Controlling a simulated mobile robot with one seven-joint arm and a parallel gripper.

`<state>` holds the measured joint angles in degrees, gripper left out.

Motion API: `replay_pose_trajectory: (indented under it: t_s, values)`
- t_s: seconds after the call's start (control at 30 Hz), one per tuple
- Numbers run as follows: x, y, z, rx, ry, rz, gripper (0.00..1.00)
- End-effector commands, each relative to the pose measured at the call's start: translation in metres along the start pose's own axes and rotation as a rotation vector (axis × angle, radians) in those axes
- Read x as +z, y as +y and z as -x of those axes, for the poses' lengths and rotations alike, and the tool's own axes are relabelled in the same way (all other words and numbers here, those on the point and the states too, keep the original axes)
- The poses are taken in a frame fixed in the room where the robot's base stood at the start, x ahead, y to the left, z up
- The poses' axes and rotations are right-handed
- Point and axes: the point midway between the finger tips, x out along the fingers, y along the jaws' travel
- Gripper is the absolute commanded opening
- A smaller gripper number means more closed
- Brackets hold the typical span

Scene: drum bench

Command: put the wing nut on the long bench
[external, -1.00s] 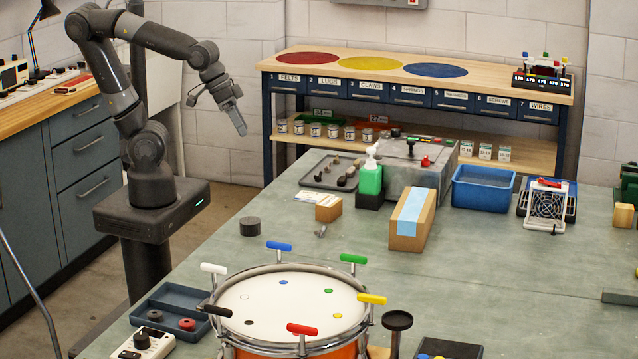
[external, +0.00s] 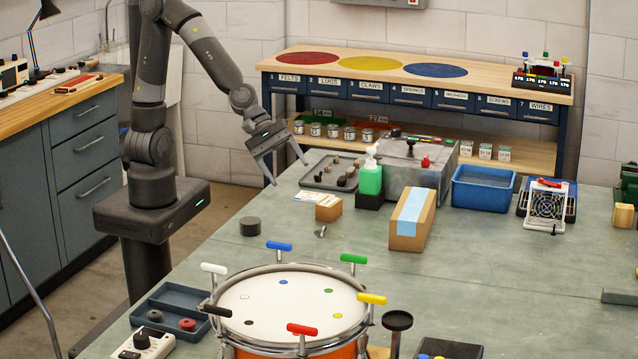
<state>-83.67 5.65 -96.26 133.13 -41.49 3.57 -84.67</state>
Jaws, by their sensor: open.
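The wing nut (external: 321,232) looks like a small grey metal piece. It lies on the green-grey table (external: 480,265), in front of a small cardboard box (external: 328,208) and right of a dark round puck (external: 250,227). The long bench (external: 470,78) stands at the back against the wall, with a wooden top carrying red, yellow and blue discs and a row of labelled drawers below. My gripper (external: 289,172) is open and empty, pointing down near the table's far left edge, above and to the left of the wing nut and apart from it.
A dark tray of small parts (external: 318,180), a green bottle (external: 371,178) and a taller box with blue tape (external: 408,230) stand behind and right of the wing nut. A drum with coloured handles (external: 290,300) is in front. The right of the table has free room.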

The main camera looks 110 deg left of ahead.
Motion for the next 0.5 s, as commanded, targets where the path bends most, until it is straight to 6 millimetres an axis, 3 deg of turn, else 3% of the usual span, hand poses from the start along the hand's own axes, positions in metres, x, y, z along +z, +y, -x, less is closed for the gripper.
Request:
replay_pose_trajectory:
  t_s: [0.2, 0.5]
  values:
    - [0.017, 0.041, 0.027, 0.115, -0.120, 0.372, 0.73]
    - [0.030, 0.075, 0.063, 0.204, -0.228, 0.644, 0.73]
